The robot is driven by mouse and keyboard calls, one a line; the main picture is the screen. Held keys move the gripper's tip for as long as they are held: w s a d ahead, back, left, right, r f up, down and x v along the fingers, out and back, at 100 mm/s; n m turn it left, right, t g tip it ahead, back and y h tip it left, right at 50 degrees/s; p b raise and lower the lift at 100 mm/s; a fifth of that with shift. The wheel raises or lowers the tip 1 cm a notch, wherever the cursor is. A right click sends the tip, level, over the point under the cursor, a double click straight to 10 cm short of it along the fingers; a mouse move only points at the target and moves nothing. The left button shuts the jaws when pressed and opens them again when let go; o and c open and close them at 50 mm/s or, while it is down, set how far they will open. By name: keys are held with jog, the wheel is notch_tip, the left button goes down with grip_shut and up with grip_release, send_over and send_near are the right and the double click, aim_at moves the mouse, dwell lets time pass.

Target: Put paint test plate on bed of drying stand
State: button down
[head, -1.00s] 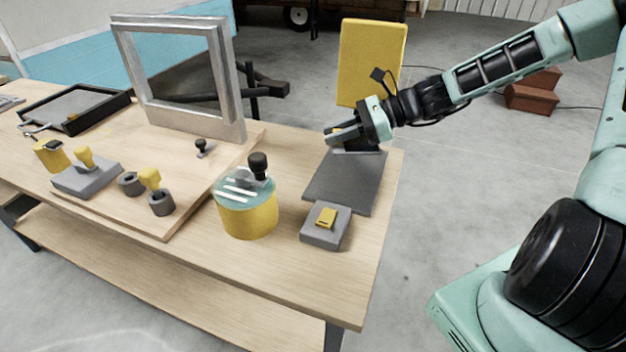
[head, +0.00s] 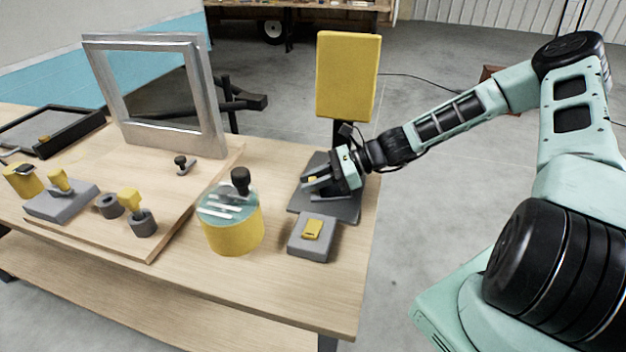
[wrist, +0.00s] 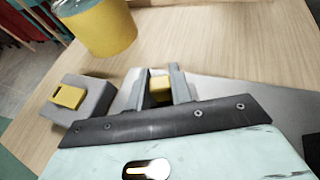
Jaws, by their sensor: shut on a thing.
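My gripper (head: 316,184) is low over the dark grey flat bed (head: 348,209) of the stand with the upright yellow panel (head: 347,75). Its fingers are shut on a small yellow grip piece (wrist: 160,86), seen between them in the wrist view. I take this piece to be part of the paint test plate; most of the plate is hidden by the fingers and the gripper body. The bed also shows as a grey surface in the wrist view (wrist: 225,89). Whether the held plate touches the bed cannot be told.
A grey block with a yellow piece (head: 311,238) stands just in front of the bed. A yellow drum with a glassy top and black knob (head: 233,232) is to its left. A grey upright frame (head: 150,142) and several small tools stand further left on the wooden table (head: 275,290).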

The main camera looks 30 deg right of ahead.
jog(key=c, duration=1.3)
grip_release()
jog(key=shift+f, duration=0.1)
jog(key=shift+o, duration=0.2)
